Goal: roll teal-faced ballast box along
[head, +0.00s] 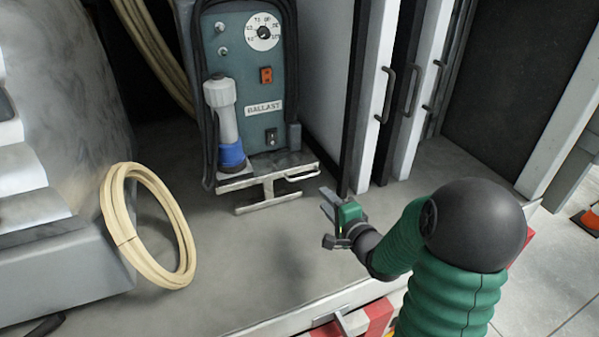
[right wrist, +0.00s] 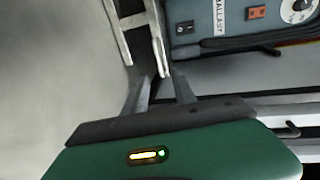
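The ballast box (head: 248,70) stands upright on the grey deck in the head view, with a teal face, dial, orange switch and BALLAST label. A metal bracket (head: 268,188) juts from its base, with a pale bar handle (head: 300,173) at its right end. My right gripper (head: 328,222) is open and empty, in front and to the right of the handle, apart from it. In the right wrist view the box face (right wrist: 228,22) is at upper right. The handle (right wrist: 158,45) lies ahead of the spread fingertips (right wrist: 160,84). My left gripper is not in view.
A white-and-blue cylinder (head: 226,120) stands at the box's front left. A cream hose coil (head: 150,228) leans on the left. White panels with black handles (head: 386,95) stand to the right. The deck edge (head: 300,318) runs along the front; the deck between is clear.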

